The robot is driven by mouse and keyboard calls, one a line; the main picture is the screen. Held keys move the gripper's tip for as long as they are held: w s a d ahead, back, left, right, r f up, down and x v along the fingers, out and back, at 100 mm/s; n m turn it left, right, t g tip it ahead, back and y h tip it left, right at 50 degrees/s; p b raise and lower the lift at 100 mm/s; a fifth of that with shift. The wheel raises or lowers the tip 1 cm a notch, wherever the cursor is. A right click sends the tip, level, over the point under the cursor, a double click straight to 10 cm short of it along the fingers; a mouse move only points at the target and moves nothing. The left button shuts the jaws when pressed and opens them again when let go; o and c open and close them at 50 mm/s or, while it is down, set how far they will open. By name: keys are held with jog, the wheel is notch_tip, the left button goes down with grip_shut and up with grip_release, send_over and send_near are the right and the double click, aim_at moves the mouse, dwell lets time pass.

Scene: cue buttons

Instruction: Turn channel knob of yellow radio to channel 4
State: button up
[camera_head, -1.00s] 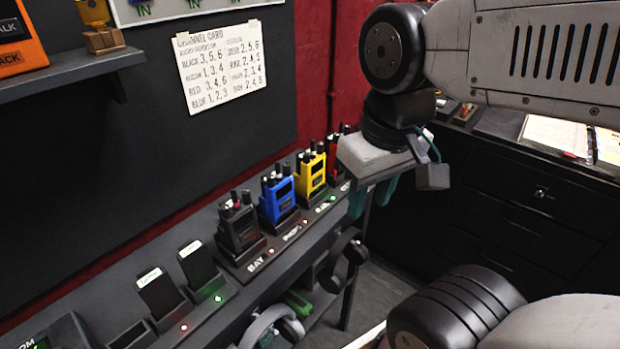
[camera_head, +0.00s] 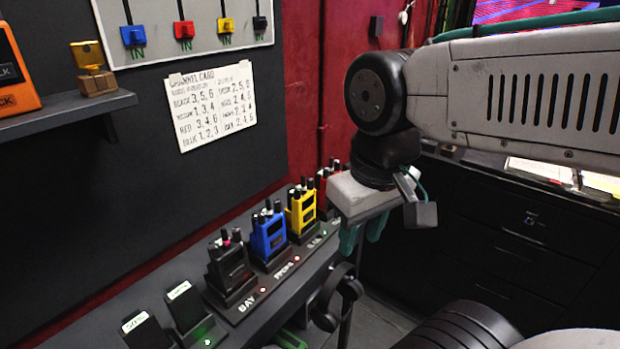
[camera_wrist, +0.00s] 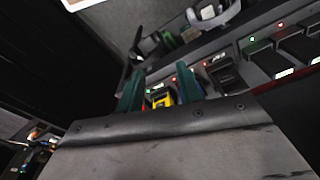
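The yellow radio (camera_head: 301,212) stands upright in a dock on the shelf in the head view, with dark knobs and an antenna on top. Its channel setting is too small to read. It also shows in the wrist view as a small yellow patch (camera_wrist: 161,99) between my fingers, partly hidden by my gripper's body. My gripper (camera_head: 362,237) hangs to the right of the yellow radio in the head view, apart from it. Its two green fingers show spread apart in the wrist view (camera_wrist: 160,88), with nothing held between them.
A blue radio (camera_head: 269,236) and a black radio (camera_head: 230,266) stand left of the yellow one. A red radio (camera_head: 328,177) is partly hidden behind my gripper. A channel card (camera_head: 212,105) hangs on the wall. Dark drawers (camera_head: 520,235) stand at the right.

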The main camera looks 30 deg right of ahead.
notch_tip(320, 180, up, 3)
jog(key=n+g, duration=0.1)
jog(key=n, duration=1.8)
send_over(310, 179)
jog(key=shift+s+d+f, duration=0.1)
jog(key=shift+f, duration=0.05)
jog(key=shift+n, duration=1.3)
jog(key=shift+f, duration=0.3)
notch_tip(310, 179, down, 7)
jog(key=shift+c, duration=0.4)
grip_shut()
